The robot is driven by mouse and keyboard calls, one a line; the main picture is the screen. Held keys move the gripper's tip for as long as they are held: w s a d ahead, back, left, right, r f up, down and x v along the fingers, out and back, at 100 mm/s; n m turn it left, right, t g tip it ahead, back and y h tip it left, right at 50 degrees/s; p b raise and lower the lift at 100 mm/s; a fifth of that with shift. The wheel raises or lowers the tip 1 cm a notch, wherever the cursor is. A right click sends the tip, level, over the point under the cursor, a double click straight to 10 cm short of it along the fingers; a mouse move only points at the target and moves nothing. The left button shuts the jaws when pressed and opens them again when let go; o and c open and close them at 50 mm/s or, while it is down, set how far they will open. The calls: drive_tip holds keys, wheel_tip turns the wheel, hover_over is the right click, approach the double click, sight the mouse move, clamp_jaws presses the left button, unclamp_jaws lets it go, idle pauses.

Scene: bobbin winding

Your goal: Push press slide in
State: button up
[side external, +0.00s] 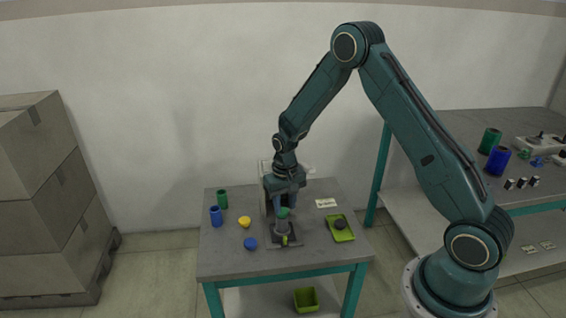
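The winding machine (264,203), a pale upright body, stands at the back middle of the small table. A dark base plate (292,246) lies in front of it, with a grey block (281,229) and a small yellow part (285,240) on it. I cannot make out for certain which part is the press slide. My gripper (284,208) points down over this block, in front of the machine. A green piece (283,213) shows between or just behind its fingers. I cannot tell whether the fingers touch it. My gripper hides part of the machine.
Green (222,199) and blue (216,216) spools stand at the table's left, near a yellow piece (244,222) and a blue piece (250,243). A lime tray (341,236) holding a dark round piece lies right, near a white label (326,203). The front edge is clear.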

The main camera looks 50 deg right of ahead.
sight(285, 237)
wheel_tip(285, 237, down, 12)
drive_tip(key=shift+f, duration=0.25)
idle(0.5)
clamp_jaws()
